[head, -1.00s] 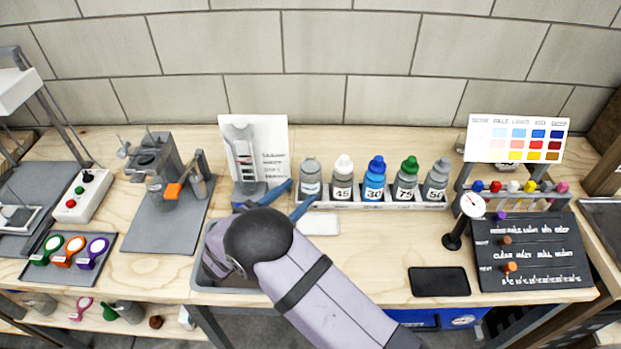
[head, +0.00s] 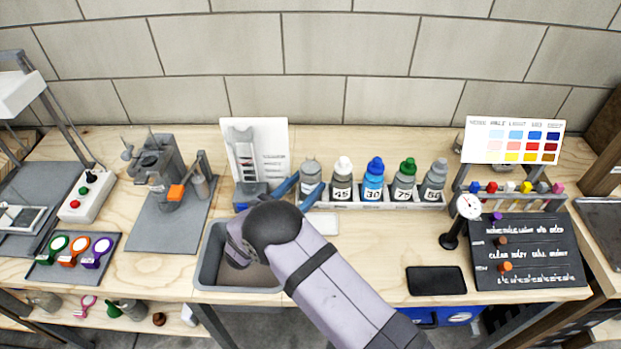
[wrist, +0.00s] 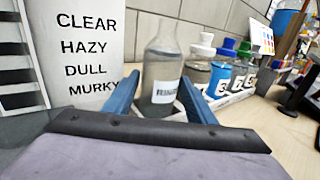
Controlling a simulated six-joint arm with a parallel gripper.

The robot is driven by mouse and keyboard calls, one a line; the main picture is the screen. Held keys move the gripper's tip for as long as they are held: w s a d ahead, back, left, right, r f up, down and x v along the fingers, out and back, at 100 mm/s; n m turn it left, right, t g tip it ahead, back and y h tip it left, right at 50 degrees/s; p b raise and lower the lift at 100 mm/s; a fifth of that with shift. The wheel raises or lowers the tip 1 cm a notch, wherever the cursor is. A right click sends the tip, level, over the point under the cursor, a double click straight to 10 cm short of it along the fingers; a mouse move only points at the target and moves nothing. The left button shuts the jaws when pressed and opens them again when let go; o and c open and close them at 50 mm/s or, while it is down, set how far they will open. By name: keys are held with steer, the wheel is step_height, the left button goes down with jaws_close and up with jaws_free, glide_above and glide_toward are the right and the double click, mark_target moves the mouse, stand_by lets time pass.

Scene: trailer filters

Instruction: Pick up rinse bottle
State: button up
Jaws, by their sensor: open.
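The rinse bottle appears to be the clear grey bottle (head: 311,171) at the left end of the bottle row. In the wrist view the bottle (wrist: 163,62) stands upright with a white label too blurred to read surely. My gripper (head: 301,189) is open, its two blue fingers reaching toward the bottle's lower part. In the wrist view my gripper (wrist: 160,97) has one finger to each side of the bottle, with gaps visible. Whether the fingertips are level with it is hard to tell.
Capped bottles, including the white-capped one (head: 342,180) and blue-capped one (head: 373,179), stand close to the right in a white rack (head: 400,203). A printed card (head: 270,150) stands behind left. A grey basin (head: 208,270) lies below my arm.

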steer(key=shift+x, duration=1.2)
steer(key=shift+c, duration=0.4)
steer(key=shift+r, duration=0.1)
steer(key=c, duration=0.9)
steer(key=shift+r, duration=0.15)
step_height(320, 180, up, 28)
steer(key=b, duration=0.3)
steer(key=shift+f, duration=0.2)
